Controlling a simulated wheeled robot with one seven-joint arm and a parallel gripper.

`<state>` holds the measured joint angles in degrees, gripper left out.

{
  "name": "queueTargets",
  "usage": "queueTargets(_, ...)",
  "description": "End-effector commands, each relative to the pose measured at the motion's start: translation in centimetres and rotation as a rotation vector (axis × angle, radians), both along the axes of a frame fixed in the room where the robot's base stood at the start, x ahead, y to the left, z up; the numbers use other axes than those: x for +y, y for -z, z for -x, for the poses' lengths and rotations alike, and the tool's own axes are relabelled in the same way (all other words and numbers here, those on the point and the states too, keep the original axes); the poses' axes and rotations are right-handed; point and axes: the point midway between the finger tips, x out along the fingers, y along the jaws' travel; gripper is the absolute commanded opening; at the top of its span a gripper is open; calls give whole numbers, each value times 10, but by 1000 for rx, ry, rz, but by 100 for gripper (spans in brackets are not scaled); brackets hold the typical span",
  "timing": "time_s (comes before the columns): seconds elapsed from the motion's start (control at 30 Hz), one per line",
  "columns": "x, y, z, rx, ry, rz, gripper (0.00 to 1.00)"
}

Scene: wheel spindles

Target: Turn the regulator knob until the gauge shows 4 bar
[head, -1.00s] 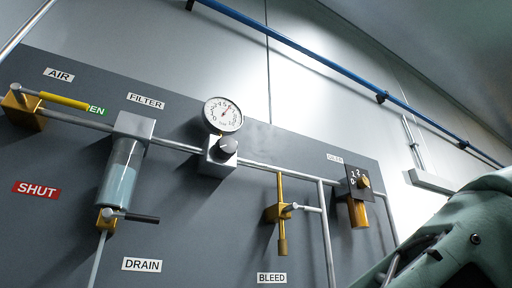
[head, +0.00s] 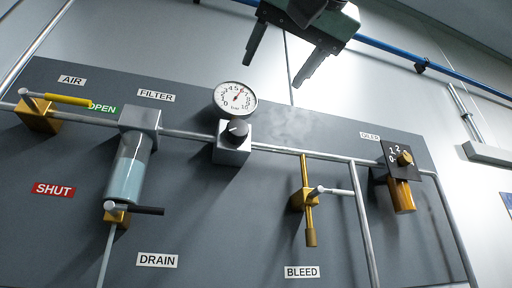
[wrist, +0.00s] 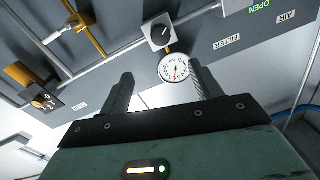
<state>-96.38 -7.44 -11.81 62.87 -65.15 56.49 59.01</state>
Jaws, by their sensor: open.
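The regulator knob (head: 238,130) is a dark round knob on a pale square block (head: 232,152), just below the gauge. The round white gauge (head: 235,98) has its needle pointing up and to the right, at roughly 6; the exact value is too small to read. My gripper (head: 273,73) is open and empty, high in the head view, above and right of the gauge, apart from the knob. In the wrist view the gauge (wrist: 174,68) shows between the open fingers, with the knob (wrist: 161,33) beyond it.
The yellow air lever (head: 68,99) points toward the OPEN label. A filter bowl (head: 128,165) with a drain valve (head: 118,215) hangs left of the regulator. The brass bleed valve (head: 305,200) and oiler (head: 402,190) are right. Pipes run across the grey panel.

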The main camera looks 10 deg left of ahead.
Motion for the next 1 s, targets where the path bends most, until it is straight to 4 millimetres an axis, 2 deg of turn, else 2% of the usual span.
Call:
queueTargets(0.6, 71, -5, -97, 1, 1, 9, 64)
queueTargets(0.8, 87, -3, -120, 1, 0, 8, 64)
queueTargets(1.0, 95, -1, -132, 1, -2, 5, 64)
